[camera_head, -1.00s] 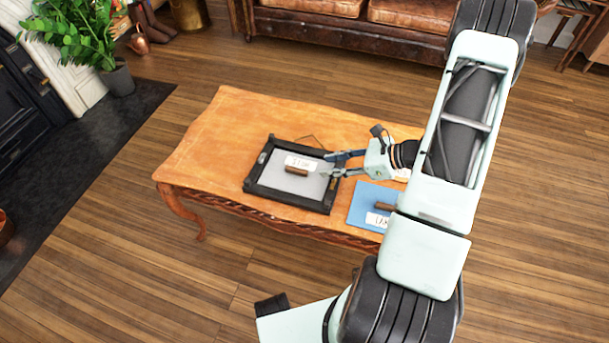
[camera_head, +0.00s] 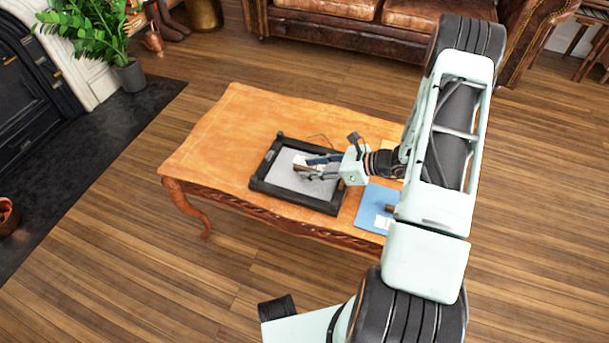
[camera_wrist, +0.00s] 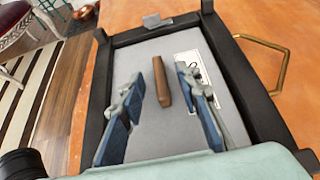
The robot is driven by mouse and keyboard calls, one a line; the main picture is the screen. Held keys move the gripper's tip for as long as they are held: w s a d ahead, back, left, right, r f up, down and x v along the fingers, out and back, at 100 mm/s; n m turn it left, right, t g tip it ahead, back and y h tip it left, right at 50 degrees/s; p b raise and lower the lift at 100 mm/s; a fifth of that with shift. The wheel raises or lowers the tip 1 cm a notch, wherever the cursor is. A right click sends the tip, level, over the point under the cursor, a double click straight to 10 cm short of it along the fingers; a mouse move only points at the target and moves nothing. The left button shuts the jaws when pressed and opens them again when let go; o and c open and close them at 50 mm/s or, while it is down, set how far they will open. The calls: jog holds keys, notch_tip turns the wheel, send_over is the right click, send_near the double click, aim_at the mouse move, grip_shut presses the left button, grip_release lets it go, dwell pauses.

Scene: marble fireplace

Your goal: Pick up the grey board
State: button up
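The grey board (camera_head: 290,180) lies inside a black tray on the wooden table, with a brown handle block on it. In the wrist view the grey board (camera_wrist: 150,62) fills the tray floor. The brown handle (camera_wrist: 161,79) and a white label (camera_wrist: 192,66) show on it. My gripper (camera_wrist: 172,72) is open, one finger on each side of the handle, not visibly touching it. In the head view my gripper (camera_head: 303,166) is over the board and hides part of the handle and label. I cannot tell the exact height of the fingertips.
The black tray's rim (camera_head: 262,166) surrounds the board, with a thin wire handle (camera_wrist: 268,58) beyond it. A blue board (camera_head: 370,208) with a brown handle lies to the right, partly behind my arm. The table's (camera_head: 225,135) left part is clear.

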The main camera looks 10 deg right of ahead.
jog(key=shift+w+a+f, duration=0.25)
jog(key=shift+a, duration=0.15)
grip_shut()
jog(key=shift+r, duration=0.15)
